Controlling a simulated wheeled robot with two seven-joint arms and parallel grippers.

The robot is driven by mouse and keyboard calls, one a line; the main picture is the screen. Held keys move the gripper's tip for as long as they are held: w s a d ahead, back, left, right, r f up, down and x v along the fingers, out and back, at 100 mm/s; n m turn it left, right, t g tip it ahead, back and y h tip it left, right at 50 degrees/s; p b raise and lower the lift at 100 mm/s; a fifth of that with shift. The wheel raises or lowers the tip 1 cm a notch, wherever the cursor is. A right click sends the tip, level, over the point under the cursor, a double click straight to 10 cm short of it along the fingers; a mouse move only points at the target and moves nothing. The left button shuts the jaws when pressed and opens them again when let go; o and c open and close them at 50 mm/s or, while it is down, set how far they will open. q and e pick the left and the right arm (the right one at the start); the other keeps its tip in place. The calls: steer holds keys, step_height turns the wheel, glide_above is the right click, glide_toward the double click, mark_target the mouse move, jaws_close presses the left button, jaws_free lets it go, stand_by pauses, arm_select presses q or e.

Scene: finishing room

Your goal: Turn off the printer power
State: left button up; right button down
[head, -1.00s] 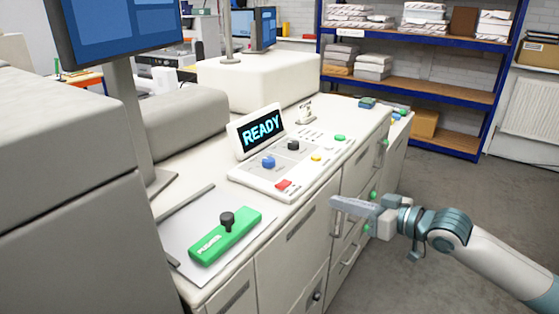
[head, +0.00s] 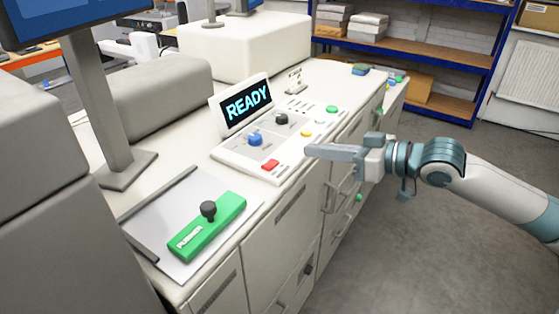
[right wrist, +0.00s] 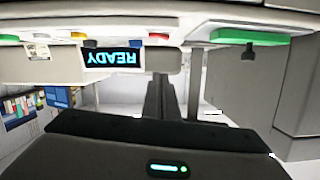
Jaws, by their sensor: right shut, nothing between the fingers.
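The printer's control panel (head: 228,157) lies on the white counter, with a raised screen (head: 246,103) that reads READY. On the panel are a blue knob (head: 255,139), a black knob (head: 281,119), a red button (head: 270,165), a yellow button (head: 306,133) and a green button (head: 332,109). My right gripper (head: 310,150) is shut and empty, its fingers pointing left at the panel's right edge, near the red and yellow buttons. I cannot tell if it touches anything. The right wrist view shows the screen (right wrist: 114,58) upside down. My left gripper is not in view.
A green block with a black knob, labelled PUSHER (head: 207,226), lies on a grey plate (head: 157,208) at the front left. A monitor stand (head: 126,170) rises behind it. Cabinet drawers face the open floor (head: 430,250). A blue shelf unit (head: 440,62) stands at the back.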

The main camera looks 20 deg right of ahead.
steer(key=w+a, duration=0.1)
steer(key=p, duration=0.4)
glide_above(279, 173)
steer(key=shift+d+f, duration=0.4)
steer(key=shift+f, duration=0.45)
steer(key=f, duration=0.1)
steer(key=f+p, duration=0.1)
steer(key=f, duration=0.1)
steer(key=shift+a, duration=0.3)
steer(key=shift+f+p, duration=0.3)
steer(key=shift+f, duration=0.45)
